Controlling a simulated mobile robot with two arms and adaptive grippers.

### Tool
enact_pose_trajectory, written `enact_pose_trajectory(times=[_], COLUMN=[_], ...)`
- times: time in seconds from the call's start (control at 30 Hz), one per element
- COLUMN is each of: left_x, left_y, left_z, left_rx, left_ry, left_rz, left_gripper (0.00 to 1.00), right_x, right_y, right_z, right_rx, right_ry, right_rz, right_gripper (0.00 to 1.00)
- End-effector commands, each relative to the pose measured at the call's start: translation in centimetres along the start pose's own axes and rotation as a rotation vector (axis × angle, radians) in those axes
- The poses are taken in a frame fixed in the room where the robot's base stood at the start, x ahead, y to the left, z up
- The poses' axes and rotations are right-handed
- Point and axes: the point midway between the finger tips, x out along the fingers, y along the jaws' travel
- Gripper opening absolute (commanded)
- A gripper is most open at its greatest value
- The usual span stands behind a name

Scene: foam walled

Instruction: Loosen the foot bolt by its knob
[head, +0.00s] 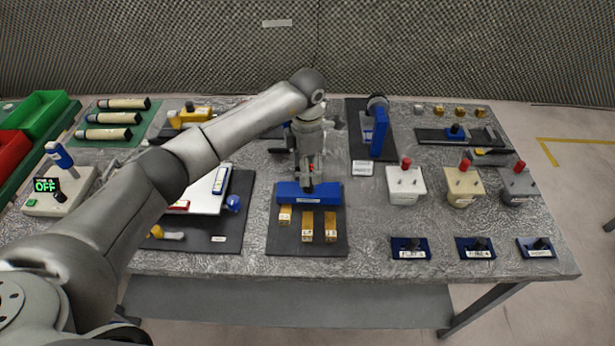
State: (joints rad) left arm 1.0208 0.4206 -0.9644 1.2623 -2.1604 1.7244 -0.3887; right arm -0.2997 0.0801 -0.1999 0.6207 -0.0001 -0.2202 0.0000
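My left arm reaches in from the left, and its gripper (307,183) points down at the blue block (288,194) on a dark mat in the middle of the table. The fingertips are small and overlap the block, so I cannot tell whether they are open, shut or touching it. No foot bolt can be named with certainty. A blue upright fixture (380,135) has a dark round part on top. My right gripper is not in view.
Several wooden blocks (308,227) lie before the blue block. Red-topped blocks, one white (405,186), stand to the right. A box reading OFF (48,200) and a green bin (40,113) are at the left. The table's front strip is mostly clear.

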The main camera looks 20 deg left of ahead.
Motion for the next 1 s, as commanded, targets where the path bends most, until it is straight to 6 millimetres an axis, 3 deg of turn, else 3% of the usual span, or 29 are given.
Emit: enact_pose_trajectory(times=[0.3, 0.7, 1.0], left_x=[4.6, 5.4, 5.4], left_y=[-0.1, 0.0, 0.0], left_z=[0.0, 0.1, 0.1], left_rx=[-0.001, 0.0, 0.0], left_ry=[0.0, -0.002, -0.002], left_rz=[-0.003, 0.0, 0.0], left_gripper=[0.51, 0.49, 0.11], right_x=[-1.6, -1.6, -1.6], right_y=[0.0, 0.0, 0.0], right_z=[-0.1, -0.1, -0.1], right_rx=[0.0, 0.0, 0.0], right_ry=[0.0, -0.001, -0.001], right_rz=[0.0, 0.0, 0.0], right_gripper=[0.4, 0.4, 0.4])
